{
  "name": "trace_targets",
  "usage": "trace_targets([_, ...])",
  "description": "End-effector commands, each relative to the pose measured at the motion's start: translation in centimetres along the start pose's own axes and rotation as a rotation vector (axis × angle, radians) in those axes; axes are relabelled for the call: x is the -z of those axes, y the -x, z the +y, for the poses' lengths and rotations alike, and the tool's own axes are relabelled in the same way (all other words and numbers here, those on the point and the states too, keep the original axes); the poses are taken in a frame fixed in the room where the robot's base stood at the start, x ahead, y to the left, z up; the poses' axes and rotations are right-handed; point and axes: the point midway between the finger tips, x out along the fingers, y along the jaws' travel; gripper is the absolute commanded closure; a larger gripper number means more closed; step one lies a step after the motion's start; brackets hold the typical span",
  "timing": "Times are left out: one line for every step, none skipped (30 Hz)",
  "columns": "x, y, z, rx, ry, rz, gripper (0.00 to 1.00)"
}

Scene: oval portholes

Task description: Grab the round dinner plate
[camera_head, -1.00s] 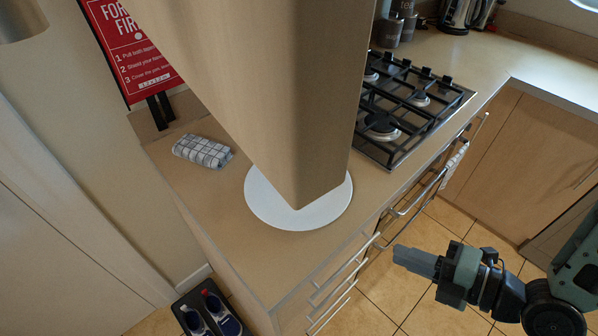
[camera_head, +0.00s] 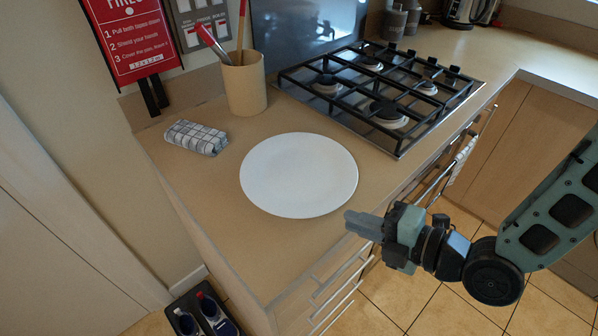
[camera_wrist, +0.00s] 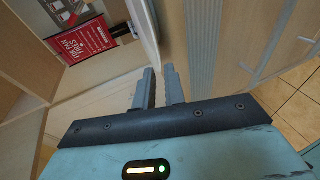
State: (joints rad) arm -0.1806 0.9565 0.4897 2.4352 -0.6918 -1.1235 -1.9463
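The round white dinner plate (camera_head: 299,175) lies flat on the wooden counter, left of the gas hob, in the head view. My gripper (camera_head: 362,225) is just off the plate's lower right edge, over or near the counter's front edge, with its fingers pointing left. It does not appear to touch the plate. In the wrist view, the two grey fingers of my gripper (camera_wrist: 160,88) stand a narrow gap apart with nothing seen between them. I cannot make out the plate clearly in the wrist view.
A utensil pot (camera_head: 245,84) stands behind the plate, and a folded checked cloth (camera_head: 196,137) lies to its left. The black gas hob (camera_head: 380,95) is to its right. Drawer handles (camera_head: 345,275) jut from the counter front. The counter (camera_head: 265,250) before the plate is bare.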

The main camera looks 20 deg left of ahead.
Motion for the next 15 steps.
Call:
trace_targets([0.0,-0.4,0.1,0.000,0.000,0.001,0.88])
trace_targets([0.0,-0.6,0.1,0.000,0.000,0.000,0.88])
trace_targets([0.0,-0.8,0.1,0.000,-0.001,0.000,0.88])
trace_targets([0.0,-0.9,0.1,0.000,-0.001,0.000,0.88])
trace_targets([0.0,-1.1,0.1,0.000,0.000,0.000,0.88])
trace_targets([0.0,-1.4,0.2,-0.001,0.000,0.000,0.88])
trace_targets([0.0,-1.7,0.3,-0.001,-0.001,0.000,0.88])
trace_targets([0.1,-2.0,0.3,-0.001,-0.002,0.001,0.88])
trace_targets([0.0,-2.6,0.4,-0.001,-0.002,0.000,0.88])
trace_targets([0.0,-3.0,0.4,0.000,-0.003,0.001,0.88])
trace_targets([0.0,-3.5,0.5,0.000,-0.002,0.000,0.88])
trace_targets([0.0,-4.0,0.5,0.000,-0.003,0.000,0.88])
trace_targets([0.0,-4.5,0.4,-0.001,-0.002,0.000,0.88])
trace_targets([0.0,-4.9,0.4,-0.001,-0.001,0.000,0.88])
trace_targets([0.0,-5.3,0.3,0.000,-0.001,0.001,0.88])
